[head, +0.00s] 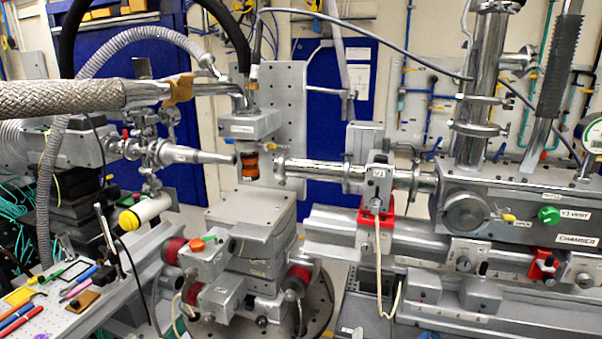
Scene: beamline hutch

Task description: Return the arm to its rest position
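Neither my arm nor my gripper shows in the head view, so I cannot see the arm's pose or whether the gripper holds anything. The view is filled by beamline equipment. In its middle, a grey sample stage (250,215) stands below a grey head (250,123) with a black and orange cylinder (249,166) under it. A tapered metal nozzle (195,155) points at the cylinder from the left, and a metal beam pipe (315,170) faces it from the right.
A perforated bench (75,318) with pens and tools lies at lower left. At right, a metal chamber (520,205) with a green knob (548,215) sits above a long rail (335,230). A braided hose (60,97) and cables cross the upper area. Free room is narrow.

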